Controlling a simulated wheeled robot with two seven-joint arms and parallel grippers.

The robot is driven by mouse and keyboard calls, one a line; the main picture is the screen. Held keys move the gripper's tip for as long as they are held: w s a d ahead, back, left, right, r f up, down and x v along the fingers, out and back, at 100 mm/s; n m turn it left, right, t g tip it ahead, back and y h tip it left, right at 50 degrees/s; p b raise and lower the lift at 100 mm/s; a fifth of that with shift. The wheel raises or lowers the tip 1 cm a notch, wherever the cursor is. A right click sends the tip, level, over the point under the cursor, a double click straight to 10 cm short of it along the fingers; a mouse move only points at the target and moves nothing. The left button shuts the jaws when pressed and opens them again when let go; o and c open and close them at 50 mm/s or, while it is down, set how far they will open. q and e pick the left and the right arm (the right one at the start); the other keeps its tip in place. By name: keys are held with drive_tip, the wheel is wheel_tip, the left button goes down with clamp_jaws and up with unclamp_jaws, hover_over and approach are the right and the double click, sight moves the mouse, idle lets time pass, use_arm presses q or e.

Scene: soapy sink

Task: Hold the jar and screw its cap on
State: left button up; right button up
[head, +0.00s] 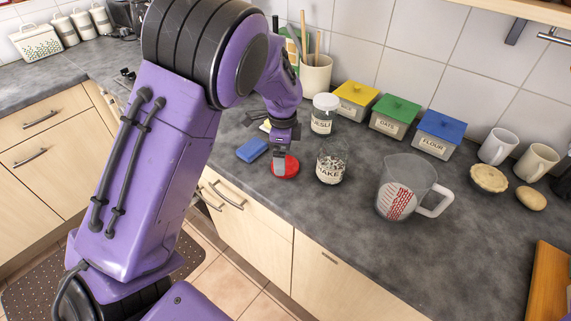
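A glass jar (331,166) labelled like "FLAKES" stands upright and open on the grey counter, with pale contents inside. A red cap (289,170) lies at the counter's front, just left of the jar and apart from it. My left gripper (280,161) points down at the cap, its fingers at or just over the cap's left part. Whether the fingers are open or closed on the cap is too small to tell. My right gripper is out of view.
A blue sponge (252,150) lies left of the cap. A white-lidded jar (323,116) stands behind, with yellow, green and blue boxes (439,134) along the wall. A measuring jug (408,188) stands right of the open jar.

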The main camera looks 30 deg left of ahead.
use_arm(q)
drive_tip(key=shift+w+f, duration=0.1)
drive_tip(key=shift+f, duration=1.45)
drive_tip(key=c, duration=0.8)
drive_tip(key=shift+c, duration=0.2)
drive_tip(key=shift+r, duration=0.15)
